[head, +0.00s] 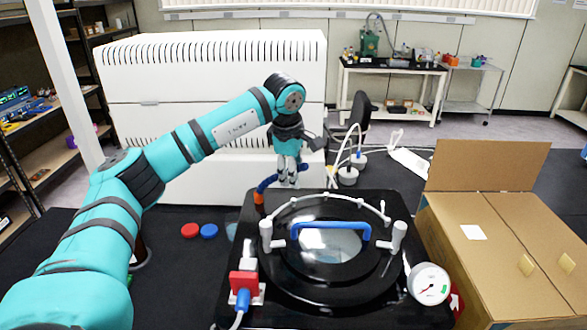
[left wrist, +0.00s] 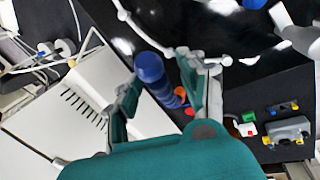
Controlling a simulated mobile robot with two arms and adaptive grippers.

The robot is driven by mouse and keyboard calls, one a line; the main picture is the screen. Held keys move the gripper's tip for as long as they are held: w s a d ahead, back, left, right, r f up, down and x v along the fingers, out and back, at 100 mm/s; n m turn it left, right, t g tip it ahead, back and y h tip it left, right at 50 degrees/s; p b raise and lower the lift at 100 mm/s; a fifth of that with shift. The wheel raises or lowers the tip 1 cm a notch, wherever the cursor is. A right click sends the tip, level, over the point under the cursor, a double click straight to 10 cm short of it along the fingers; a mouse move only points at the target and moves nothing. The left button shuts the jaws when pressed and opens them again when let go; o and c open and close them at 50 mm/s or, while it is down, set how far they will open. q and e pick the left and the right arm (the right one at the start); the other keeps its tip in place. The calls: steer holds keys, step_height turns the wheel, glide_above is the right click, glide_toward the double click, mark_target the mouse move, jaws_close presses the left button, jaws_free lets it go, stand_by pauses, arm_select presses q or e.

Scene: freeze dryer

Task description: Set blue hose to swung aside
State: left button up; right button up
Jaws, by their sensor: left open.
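The blue hose (head: 267,184) rises in a short arc from an orange fitting (head: 259,199) at the back left of the black freeze dryer top (head: 235,262). My left gripper (head: 288,180) points down over the hose's far end, behind the round lid. In the left wrist view the blue hose (left wrist: 152,72) shows between the two spread fingers of my left gripper (left wrist: 165,82). The fingers look apart from it, though contact is hard to judge. The hose's far end is partly hidden by the fingers in the head view. My right gripper is not in view.
The round lid with a blue handle (head: 331,228) and clear manifold tube lies just in front of the gripper. A white cabinet (head: 215,80) is behind my arm.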

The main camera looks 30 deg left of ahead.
arm_select(q)
jaws_close()
stand_by(0.4)
